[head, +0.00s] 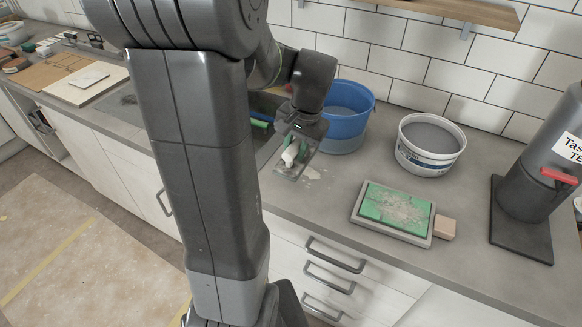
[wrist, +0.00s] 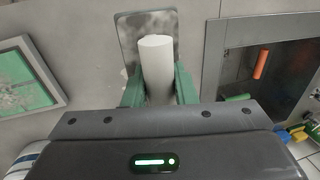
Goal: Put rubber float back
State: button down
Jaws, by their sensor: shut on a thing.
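The rubber float (head: 289,155) seems to be the tool in my gripper, with a white handle and a flat grey plate smeared with pale residue. My gripper (head: 293,141) is over the counter, in front of the blue bucket. In the wrist view the green fingers of my gripper (wrist: 158,84) are shut on either side of the white handle of the float (wrist: 157,60). The plate lies behind the handle, partly hidden by it. I cannot tell whether the plate touches the counter.
A blue bucket (head: 343,128) and a white tub (head: 430,158) stand near the tiled wall. A grey tray (head: 391,232) with a green, dusty pad (head: 396,207) lies at right, beside a beige block (head: 445,228). A dark cylinder stand (head: 530,190) is farther right. A sink recess (wrist: 250,65) is beside my gripper.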

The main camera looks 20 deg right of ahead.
aim_at(304, 162)
notch_tip(304, 162, down, 8)
jog(key=shift+r, duration=0.1)
dwell(0.4)
jog(key=c, duration=1.2)
grip_release()
jog(key=shift+f, duration=0.2)
jog(key=shift+o, duration=0.2)
jog(key=shift+s, duration=0.1)
jog(key=shift+r, duration=0.1)
jog(key=r, duration=0.4)
jog(key=s+d+r, duration=0.1)
jog(key=r, duration=0.7)
jog(key=shift+s+d, duration=0.25)
jog(key=shift+s, duration=0.15)
